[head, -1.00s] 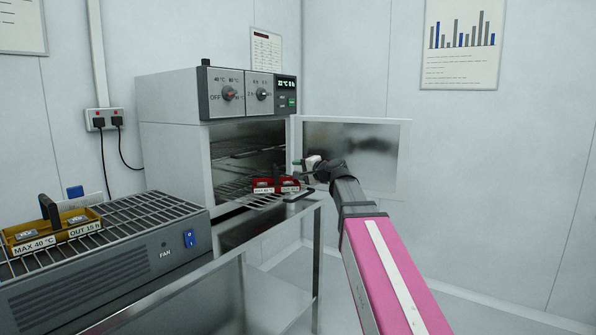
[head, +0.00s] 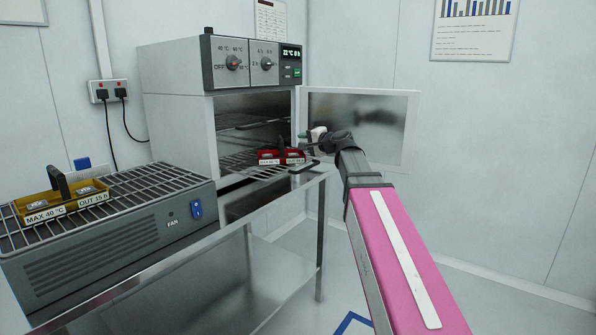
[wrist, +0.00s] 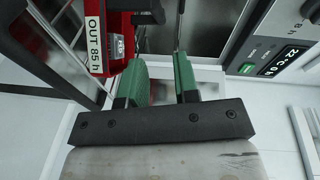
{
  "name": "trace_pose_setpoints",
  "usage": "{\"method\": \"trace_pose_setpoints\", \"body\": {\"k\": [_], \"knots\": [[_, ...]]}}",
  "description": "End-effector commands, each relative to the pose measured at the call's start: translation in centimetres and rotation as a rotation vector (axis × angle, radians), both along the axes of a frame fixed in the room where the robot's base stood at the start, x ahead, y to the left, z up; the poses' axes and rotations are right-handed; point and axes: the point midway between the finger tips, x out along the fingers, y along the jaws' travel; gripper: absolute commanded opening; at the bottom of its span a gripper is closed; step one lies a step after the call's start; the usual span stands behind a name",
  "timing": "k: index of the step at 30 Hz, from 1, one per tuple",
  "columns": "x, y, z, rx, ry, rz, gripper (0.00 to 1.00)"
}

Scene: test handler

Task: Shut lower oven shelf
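The oven (head: 180,115) stands on a metal bench with its door (head: 385,125) swung open to the right. Its lower shelf (head: 262,173), a wire rack, sticks out of the front, with a dark handle-like piece at its front right. A red tray (head: 268,160) with labels sits on this shelf. It also shows in the wrist view (wrist: 118,22), left of my fingers. My gripper (head: 304,136) is just right of the tray, in front of the open door. In the wrist view, its green fingers (wrist: 162,78) are apart with nothing visible between them.
An upper rack (head: 240,121) is inside the oven. A grey fan unit (head: 130,240) stands left on the bench (head: 290,195), carrying a yellow tray (head: 90,186) on its wire top. Open floor lies to the right.

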Motion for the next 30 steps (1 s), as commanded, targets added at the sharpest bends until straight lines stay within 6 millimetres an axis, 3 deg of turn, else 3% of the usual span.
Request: {"method": "trace_pose_setpoints", "body": {"k": [1,2,3,8,22,27,30], "knots": [[0.1,-0.2,-0.1,0.009,0.008,0.000,0.11],[0.1,-0.3,-0.2,0.018,0.019,-0.001,0.02],[0.3,-0.7,-0.5,0.042,0.042,-0.001,0.00],[1.2,-3.6,-2.5,0.233,0.230,-0.008,0.00],[2.3,-16.4,-9.7,1.067,1.045,0.003,0.00],[2.1,-18.5,-10.6,1.204,1.187,0.016,0.00],[2.1,-18.7,-10.8,1.230,1.214,0.021,0.00]]}}
